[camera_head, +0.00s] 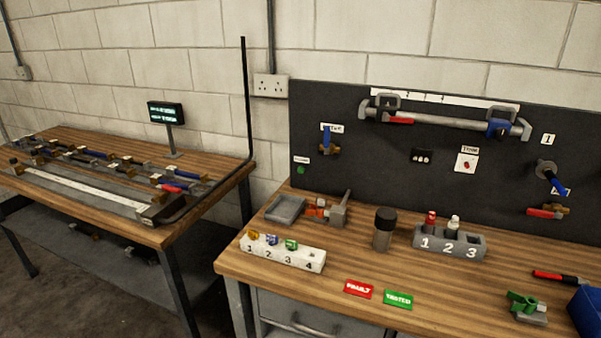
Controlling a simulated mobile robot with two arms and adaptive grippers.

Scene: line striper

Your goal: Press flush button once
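Two button-like parts show on the black panel. A small green button (300,170) sits at the panel's lower left, under a small white label that is too small to read. A white box with a small red mark or button (466,163) is mounted right of the panel's middle, under another label that I cannot read clearly. I cannot tell from the labels which one is the flush button. Neither of my grippers is in view, and nothing touches either part.
The right workbench (340,315) carries a numbered white block (315,262), a dark cylinder (384,230), a grey numbered holder (430,252), red and green tags and a green-handled part (527,306). The black panel (350,180) bears pipework and valves. Another bench (215,200) stands left.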

